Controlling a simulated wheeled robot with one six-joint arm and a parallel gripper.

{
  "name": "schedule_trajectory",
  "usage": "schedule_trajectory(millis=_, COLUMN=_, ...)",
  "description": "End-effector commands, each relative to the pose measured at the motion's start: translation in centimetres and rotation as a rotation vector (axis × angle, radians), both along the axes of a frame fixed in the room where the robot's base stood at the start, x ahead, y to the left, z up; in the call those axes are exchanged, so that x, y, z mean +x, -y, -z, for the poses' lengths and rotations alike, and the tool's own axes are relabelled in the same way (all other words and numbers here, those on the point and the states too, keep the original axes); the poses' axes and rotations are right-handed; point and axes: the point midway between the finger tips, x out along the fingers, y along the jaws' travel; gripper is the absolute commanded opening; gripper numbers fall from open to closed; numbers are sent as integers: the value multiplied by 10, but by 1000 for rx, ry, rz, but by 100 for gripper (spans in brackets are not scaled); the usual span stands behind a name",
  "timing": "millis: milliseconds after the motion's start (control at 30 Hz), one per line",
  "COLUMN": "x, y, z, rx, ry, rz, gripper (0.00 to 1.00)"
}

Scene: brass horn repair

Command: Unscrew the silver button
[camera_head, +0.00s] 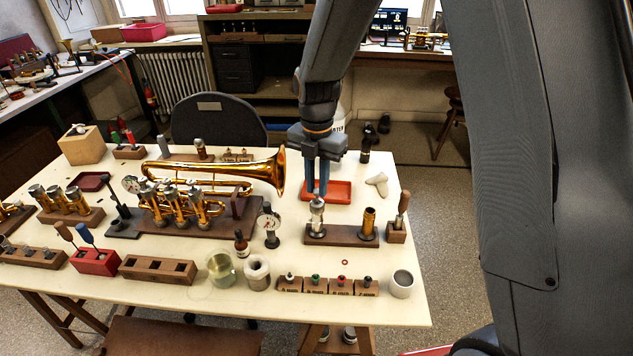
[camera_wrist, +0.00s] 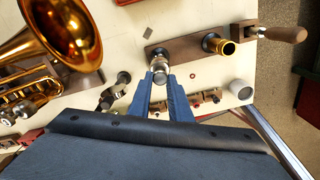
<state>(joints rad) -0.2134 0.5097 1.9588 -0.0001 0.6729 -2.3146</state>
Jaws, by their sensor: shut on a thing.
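A silver valve (camera_head: 317,215) stands upright on the right-hand wooden block (camera_head: 342,235), on the table's right side. My gripper (camera_head: 317,195) comes from above with its blue fingers pointing down, shut on the silver button at the valve's top. The fingers mostly hide the button in the head view. In the wrist view the silver top (camera_wrist: 159,66) shows at the fingertips, between the two blue fingers. I cannot tell how far the button is unscrewed.
A brass tube (camera_head: 368,222) stands on the same block. A trumpet (camera_head: 205,190) lies to the left, its bell near my gripper. A red tray (camera_head: 340,191) lies behind.

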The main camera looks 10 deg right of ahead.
Motion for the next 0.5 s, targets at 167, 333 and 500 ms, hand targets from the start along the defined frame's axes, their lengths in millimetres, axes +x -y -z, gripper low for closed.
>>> schedule_trajectory(millis=167, x=0, y=0, z=0, rx=0, ry=0, rz=-14, gripper=0)
schedule_trajectory(millis=333, x=0, y=0, z=0, rx=0, ry=0, rz=-25, gripper=0)
schedule_trajectory(millis=500, x=-1, y=0, z=-1, rx=0, ry=0, rz=-185, gripper=0)
